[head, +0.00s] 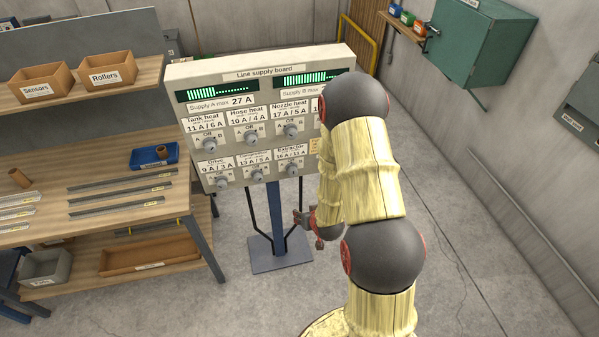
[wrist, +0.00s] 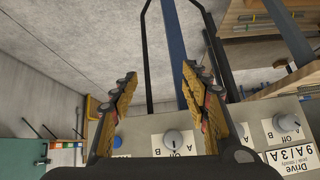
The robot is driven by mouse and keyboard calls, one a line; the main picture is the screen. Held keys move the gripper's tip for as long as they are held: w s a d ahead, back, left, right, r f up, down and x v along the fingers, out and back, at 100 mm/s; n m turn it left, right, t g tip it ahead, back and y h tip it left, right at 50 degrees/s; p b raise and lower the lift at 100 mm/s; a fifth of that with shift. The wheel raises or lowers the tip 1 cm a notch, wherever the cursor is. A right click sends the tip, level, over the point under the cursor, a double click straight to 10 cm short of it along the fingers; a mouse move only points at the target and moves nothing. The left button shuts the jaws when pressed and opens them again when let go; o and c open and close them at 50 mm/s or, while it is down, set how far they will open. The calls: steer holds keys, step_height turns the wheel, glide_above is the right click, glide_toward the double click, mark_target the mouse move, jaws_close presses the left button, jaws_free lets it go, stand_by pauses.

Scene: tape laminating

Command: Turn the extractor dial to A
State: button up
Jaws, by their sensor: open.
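The extractor dial (head: 291,168) is at the right of the lower row on the line supply board (head: 206,169), under its "Extractor 16 A / 11 A" label (head: 290,151). Its pointer setting is too small to read. My gripper (head: 309,229) is below the board's lower edge, apart from the dial. In the wrist view my gripper (wrist: 158,85) is open and empty, its two fingers reaching away from the board face. That view is upside down. The drive dial (wrist: 288,122) is at right and another dial (wrist: 178,140) lies between the fingers; a blue round part (wrist: 117,142) shows beside the left finger.
The board stands on a blue post with a floor plate (head: 280,256). My arm hides the board's right side. A wooden workbench (head: 60,163) with bins and metal strips is at left. A green cabinet (head: 480,45) hangs at back right. The floor at right is clear.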

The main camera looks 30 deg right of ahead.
mark_target(293, 174)
steer(key=w+d+r+t, duration=0.2)
steer(key=w+r+t, duration=0.4)
steer(key=r, duration=0.4)
steer(key=shift+g+h, duration=0.4)
steer(key=x, duration=0.9)
steer(key=shift+a, duration=0.35)
steer(key=shift+c, duration=0.3)
steer(key=c, duration=1.1)
steer(key=n+h+b, duration=0.1)
steer(key=n+b, duration=0.1)
steer(key=b, duration=0.2)
steer(key=shift+a+f+g+h, duration=0.1)
steer(key=shift+a+g+h, duration=0.05)
steer(key=shift+g+h, duration=0.2)
steer(key=n+h+b, duration=0.2)
steer(key=n+b, duration=0.1)
steer(key=shift+n+h+b, duration=0.25)
steer(key=shift+n+b, duration=0.05)
